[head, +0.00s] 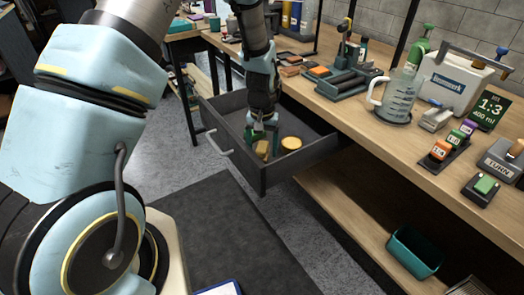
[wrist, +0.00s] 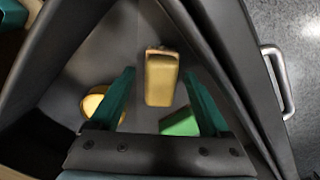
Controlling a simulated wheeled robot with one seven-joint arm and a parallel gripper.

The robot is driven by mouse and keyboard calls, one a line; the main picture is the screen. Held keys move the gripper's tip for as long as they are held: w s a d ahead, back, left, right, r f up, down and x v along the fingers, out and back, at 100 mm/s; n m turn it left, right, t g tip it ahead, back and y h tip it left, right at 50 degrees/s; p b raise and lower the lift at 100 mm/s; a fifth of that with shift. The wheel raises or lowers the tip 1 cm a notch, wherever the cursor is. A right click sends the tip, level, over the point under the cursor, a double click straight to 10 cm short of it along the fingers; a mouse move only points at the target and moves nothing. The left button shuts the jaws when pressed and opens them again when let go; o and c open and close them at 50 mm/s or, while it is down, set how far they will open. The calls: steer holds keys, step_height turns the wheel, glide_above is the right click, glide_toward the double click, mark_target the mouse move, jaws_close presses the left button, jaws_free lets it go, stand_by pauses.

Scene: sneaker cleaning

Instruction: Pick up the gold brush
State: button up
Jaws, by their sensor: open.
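The gold brush (wrist: 161,82) is a yellow-gold block inside the open drawer, seen from above in the wrist view. In the head view the brush (head: 262,150) shows just below my gripper's fingers. My gripper (head: 263,135) reaches down into the drawer, jaws open. In the wrist view its two green fingers (wrist: 161,75) stand on either side of the brush, with visible gaps. Whether the fingertips are down at the brush's height is hard to tell.
The drawer (head: 223,151) has dark walls close around my gripper and a handle (wrist: 279,80). A round gold item (head: 291,143) and a green block (wrist: 181,124) lie beside the brush. The wooden workbench (head: 352,118) carries bottles, tools and a jug. A teal bin (head: 414,252) stands below.

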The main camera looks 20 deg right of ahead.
steer(key=shift+f, duration=0.85)
jaws_close()
